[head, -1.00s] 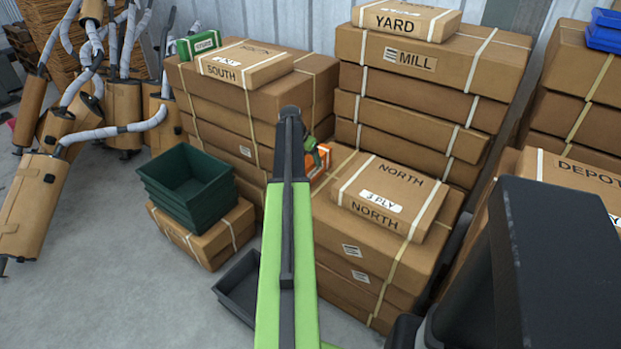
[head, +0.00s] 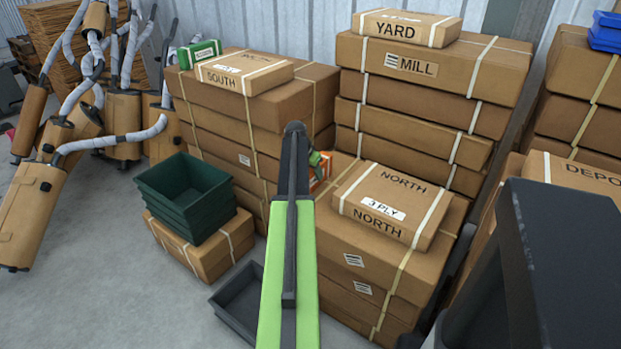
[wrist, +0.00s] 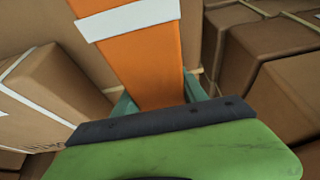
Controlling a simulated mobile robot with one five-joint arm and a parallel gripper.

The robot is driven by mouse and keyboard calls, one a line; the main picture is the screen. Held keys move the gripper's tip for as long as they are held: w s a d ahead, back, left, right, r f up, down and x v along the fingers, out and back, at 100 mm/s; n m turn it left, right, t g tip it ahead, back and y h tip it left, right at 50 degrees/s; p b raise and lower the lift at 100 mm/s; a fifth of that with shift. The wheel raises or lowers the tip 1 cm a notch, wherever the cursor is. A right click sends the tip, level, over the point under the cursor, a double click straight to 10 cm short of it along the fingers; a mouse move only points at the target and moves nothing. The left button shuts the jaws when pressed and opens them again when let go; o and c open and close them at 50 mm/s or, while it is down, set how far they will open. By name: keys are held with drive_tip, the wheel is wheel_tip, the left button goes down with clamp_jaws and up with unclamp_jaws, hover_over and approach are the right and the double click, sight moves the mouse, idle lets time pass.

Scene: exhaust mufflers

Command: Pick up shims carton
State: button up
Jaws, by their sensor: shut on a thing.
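An orange carton with a white band (wrist: 140,45) is held between the green fingers of my gripper (wrist: 160,98) in the wrist view. Its lower end is hidden behind my gripper's body. In the head view, a small part of the orange carton (head: 321,172) shows beside my arm, left of the NORTH box, with part of my gripper (head: 314,158) at it. My arm hides the rest. Its lettering cannot be read, and I cannot tell whether it touches the boxes behind it. A small green carton (head: 200,53) stands at the back left on a box stack.
The NORTH box (head: 393,203) lies on a stack right of my gripper. The SOUTH box (head: 245,74) and YARD box (head: 406,27) top taller stacks behind. Green crates (head: 185,190) and a dark tray (head: 240,302) are at left. Mufflers (head: 125,115) stand far left; floor shows between.

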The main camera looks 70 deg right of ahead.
clamp_jaws()
drive_tip(key=shift+r, duration=0.1)
drive_tip(key=shift+r+p, duration=0.25)
drive_tip(key=shift+p, duration=0.15)
wheel_tip(320, 180, up, 4)
drive_tip(key=p, duration=0.3)
drive_tip(key=shift+f+p, duration=0.2)
drive_tip(key=shift+p, duration=0.1)
drive_tip(key=s+a+r+p, duration=0.3)
drive_tip(key=s+r+p, duration=0.3)
drive_tip(key=s, duration=0.5)
drive_tip(key=shift+s+r+p, duration=0.2)
drive_tip(key=shift+r+p, duration=0.15)
drive_tip(key=shift+r, duration=0.05)
